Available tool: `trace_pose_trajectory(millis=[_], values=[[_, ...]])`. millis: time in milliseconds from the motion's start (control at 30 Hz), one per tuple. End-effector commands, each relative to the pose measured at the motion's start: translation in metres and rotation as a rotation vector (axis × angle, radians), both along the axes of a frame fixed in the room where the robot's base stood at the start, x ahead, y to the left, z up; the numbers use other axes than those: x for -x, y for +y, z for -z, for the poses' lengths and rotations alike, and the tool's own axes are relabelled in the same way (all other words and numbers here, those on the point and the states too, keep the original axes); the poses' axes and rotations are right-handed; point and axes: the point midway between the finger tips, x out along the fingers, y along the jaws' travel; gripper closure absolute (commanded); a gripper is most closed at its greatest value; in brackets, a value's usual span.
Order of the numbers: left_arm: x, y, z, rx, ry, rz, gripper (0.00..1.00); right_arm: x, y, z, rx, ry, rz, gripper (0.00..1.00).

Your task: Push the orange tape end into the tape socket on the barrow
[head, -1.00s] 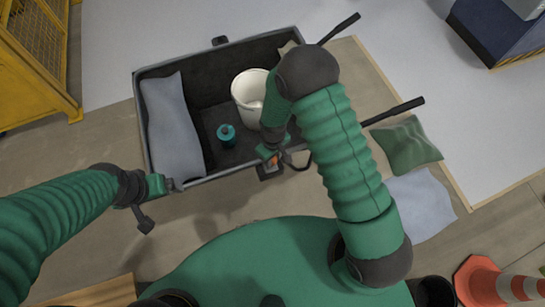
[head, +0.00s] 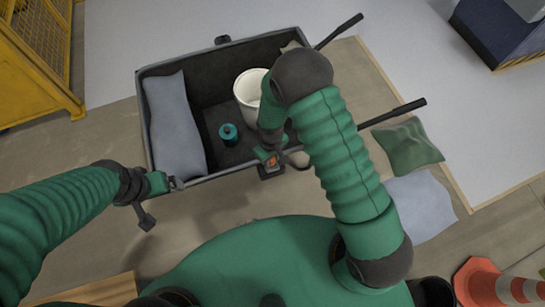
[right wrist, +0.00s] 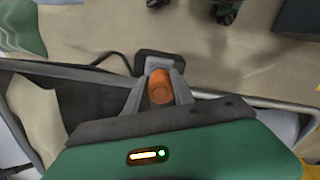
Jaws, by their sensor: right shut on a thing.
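The barrow (head: 215,41) is a dark, open grey tray in the middle of the head view. The tape socket (head: 271,171) is a small dark block on its near rim; it also shows in the right wrist view (right wrist: 148,57). My right gripper (head: 267,160) is shut on the orange tape end (right wrist: 160,88), with its fingertips right at the socket. Whether the tape end is inside the socket, and how deep, I cannot tell. My left gripper (head: 175,184) is at the barrow's near left corner, by the rim; its fingers are too small to read.
The barrow holds a grey-blue sack (head: 175,125), a white bucket (head: 247,92) and a teal bottle (head: 228,134). Two dark handles (head: 385,113) stick out right.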

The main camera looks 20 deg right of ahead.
Motion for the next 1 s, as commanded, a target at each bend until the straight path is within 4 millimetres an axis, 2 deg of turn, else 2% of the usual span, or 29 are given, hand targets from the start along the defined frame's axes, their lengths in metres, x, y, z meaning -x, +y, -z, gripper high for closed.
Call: trace_pose_trajectory(millis=[667, 700, 867, 1000], values=[[0.000, 0.000, 0.007, 0.000, 0.000, 0.000, 0.05, 0.000, 0.000, 0.012, 0.000, 0.000, 0.001, 1.00], [0.000, 0.000, 0.007, 0.000, 0.000, 0.000, 0.05, 0.000, 0.000, 0.011, 0.000, 0.000, 0.001, 0.65], [0.000, 0.000, 0.006, 0.000, 0.000, 0.000, 0.05, 0.000, 0.000, 0.010, 0.000, -0.001, 0.000, 0.45], [0.000, 0.000, 0.006, 0.000, 0.000, 0.000, 0.05, 0.000, 0.000, 0.010, 0.001, 0.000, 0.000, 0.45]])
